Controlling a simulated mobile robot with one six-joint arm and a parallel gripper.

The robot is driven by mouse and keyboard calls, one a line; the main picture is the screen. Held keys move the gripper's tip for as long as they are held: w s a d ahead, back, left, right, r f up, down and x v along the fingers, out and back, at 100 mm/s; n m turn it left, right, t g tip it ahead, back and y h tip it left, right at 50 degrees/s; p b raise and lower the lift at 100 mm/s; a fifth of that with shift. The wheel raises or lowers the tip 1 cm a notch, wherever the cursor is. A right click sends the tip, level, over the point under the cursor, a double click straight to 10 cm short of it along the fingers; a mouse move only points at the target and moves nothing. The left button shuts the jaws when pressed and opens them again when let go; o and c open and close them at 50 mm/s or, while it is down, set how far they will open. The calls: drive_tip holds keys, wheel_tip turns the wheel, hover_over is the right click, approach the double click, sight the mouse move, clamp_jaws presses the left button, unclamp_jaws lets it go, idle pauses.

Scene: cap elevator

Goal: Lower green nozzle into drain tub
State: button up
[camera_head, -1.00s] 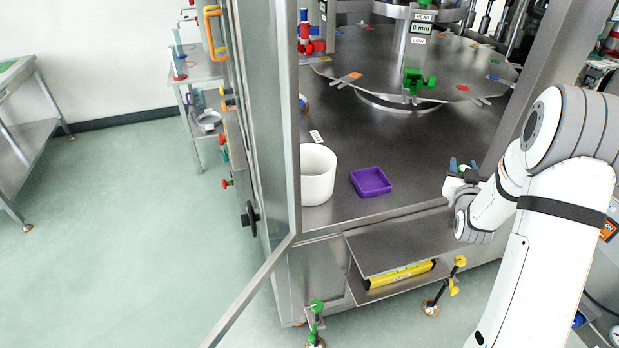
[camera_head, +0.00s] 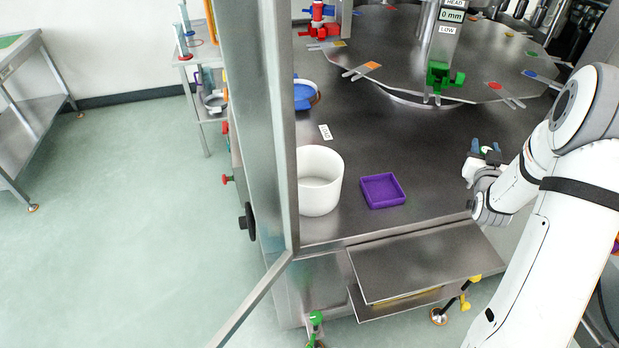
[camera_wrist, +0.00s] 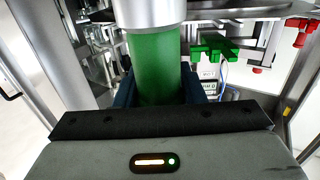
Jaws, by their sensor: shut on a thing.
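My gripper (camera_head: 487,147) is shut on the green nozzle (camera_wrist: 160,70), a green cylinder with a silver upper part that stands upright between the blue fingers in the wrist view. In the head view the nozzle is mostly hidden by the fingers. The gripper is at the right, by the front part of the steel deck. A white round open tub (camera_head: 319,198), which looks like the drain tub, stands at the deck's front left. The gripper is well to the right of it and apart from it. The tub's visible inside looks empty.
A shallow purple tray (camera_head: 382,191) lies between the tub and my gripper. A green fixture (camera_head: 438,77) hangs on the column behind, by the round table (camera_head: 410,45). The door frame (camera_head: 282,130) stands left of the tub. A steel shelf (camera_head: 425,262) juts out below the deck.

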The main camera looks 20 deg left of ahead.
drive_tip(key=shift+d, duration=0.1)
drive_tip(key=shift+a+r, duration=0.25)
drive_tip(key=shift+a, duration=0.25)
drive_tip(key=a+r+n+g+y+p, duration=0.1)
drive_tip(key=a+r+n+y, duration=0.25)
drive_tip(key=a, duration=0.75)
drive_tip(key=a+r+n+g+y+p, duration=0.15)
drive_tip(key=a+r+y, duration=0.35)
drive_tip(key=a, duration=0.5)
drive_tip(key=s+a+r+n+g+y+p, duration=0.1)
drive_tip(key=s+a+r+n+g+y, duration=0.25)
drive_tip(key=a, duration=0.75)
drive_tip(key=s+a+r+n+g+y+p, duration=0.1)
drive_tip(key=s+a+r+n+y+p, duration=0.2)
drive_tip(key=s+a, duration=0.5)
wheel_tip(320, 180, down, 9)
drive_tip(key=w+a+b, duration=0.2)
drive_tip(key=b, duration=0.3)
drive_tip(key=shift+a+r, duration=0.15)
drive_tip(key=shift+a, duration=0.1)
drive_tip(key=shift+m, duration=0.25)
drive_tip(key=shift+b+x, duration=0.5)
drive_tip(key=shift+x, duration=0.35)
